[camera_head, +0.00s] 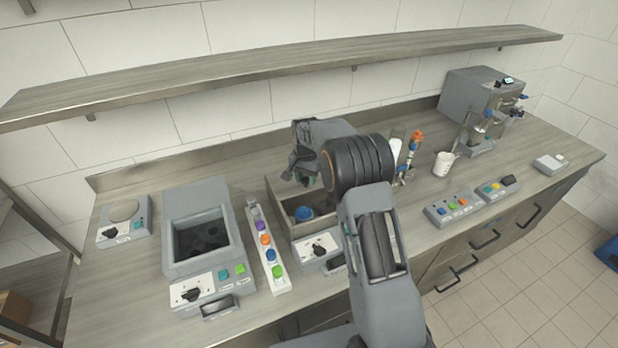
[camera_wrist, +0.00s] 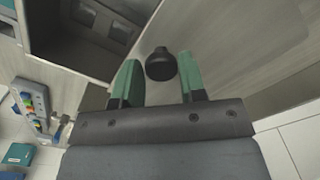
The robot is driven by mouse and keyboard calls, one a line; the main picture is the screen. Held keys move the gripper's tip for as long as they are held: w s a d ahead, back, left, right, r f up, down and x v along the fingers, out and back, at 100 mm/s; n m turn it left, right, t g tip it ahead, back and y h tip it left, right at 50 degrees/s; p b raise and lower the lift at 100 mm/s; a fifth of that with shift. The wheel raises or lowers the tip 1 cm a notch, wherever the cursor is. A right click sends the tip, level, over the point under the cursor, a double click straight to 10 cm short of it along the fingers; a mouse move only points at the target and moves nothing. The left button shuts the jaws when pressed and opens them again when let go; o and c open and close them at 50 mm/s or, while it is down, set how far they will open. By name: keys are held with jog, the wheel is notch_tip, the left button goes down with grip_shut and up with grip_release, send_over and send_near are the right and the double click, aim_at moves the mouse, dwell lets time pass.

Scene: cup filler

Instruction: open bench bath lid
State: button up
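A grey open-topped box (camera_head: 282,194) with a front dial panel (camera_head: 317,250) stands mid-bench, partly hidden by my arm. It looks like the bench bath. A round blue item (camera_head: 304,213) is inside. No lid lies across the visible part of its opening. My gripper (camera_head: 305,172) is above the box's back left part. In the wrist view my green fingertips (camera_wrist: 158,85) are apart. A round black knob (camera_wrist: 160,65) shows between them, with a gap on each side. What the knob is fixed to is unclear. The box's dark opening (camera_wrist: 85,40) is at the upper left there.
A grey device (camera_head: 180,195) with a dark well stands left, then a strip (camera_head: 265,245) of coloured knobs. A rack of tubes (camera_head: 405,155), a white mug (camera_head: 444,163) and button panels (camera_head: 462,205) are right. A shelf (camera_head: 300,65) runs above.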

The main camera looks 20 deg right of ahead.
jog(key=o, duration=0.3)
jog(key=shift+a, duration=0.15)
jog(key=shift+o, duration=0.2)
notch_tip(320, 180, up, 14)
jog(key=b, duration=0.1)
jog(key=shift+b, duration=0.35)
jog(key=shift+f, duration=0.1)
notch_tip(320, 180, down, 4)
jog(key=s+n, duration=0.3)
jog(key=s+r+n+t, duration=0.1)
jog(key=s+n+t, duration=0.1)
jog(key=s, duration=1.1)
jog(key=s+r+n+t, duration=0.2)
jog(key=s, duration=1.2)
jog(key=shift+s+d+r+t, duration=0.25)
jog(key=shift+s+d+t, duration=0.05)
jog(key=shift+d+t, duration=0.1)
